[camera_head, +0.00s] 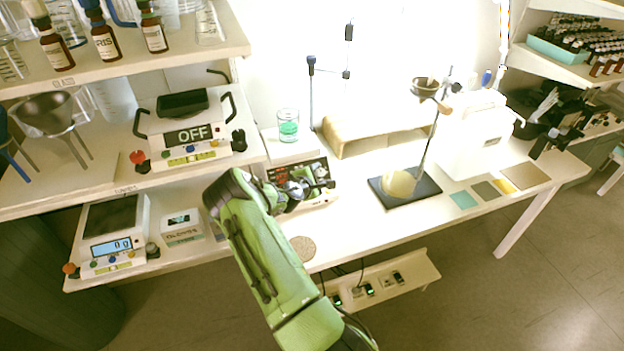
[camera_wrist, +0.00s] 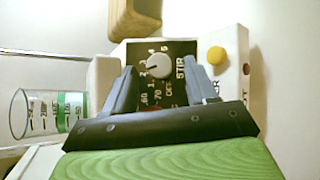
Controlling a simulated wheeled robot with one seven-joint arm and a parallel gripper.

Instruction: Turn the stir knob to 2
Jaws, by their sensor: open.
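The white stirrer unit (camera_head: 322,197) stands on the bench in the head view, its dark control panel partly hidden by my gripper. In the wrist view the grey stir knob (camera_wrist: 159,66) sits on the black panel, with numbers around it and the word STIR beside it. I cannot tell clearly which number its pointer marks. My gripper (camera_head: 299,188) is at the panel. In the wrist view my gripper (camera_wrist: 159,70) is open, with one dark finger on each side of the knob. Whether the fingers touch it is unclear.
A beaker of green liquid (camera_head: 288,126) stands on the stirrer unit; it also shows in the wrist view (camera_wrist: 47,114). A yellow button (camera_wrist: 214,56) is right of the knob. A flask stand (camera_head: 404,188) is to the right. A round cork mat (camera_head: 302,248) lies in front.

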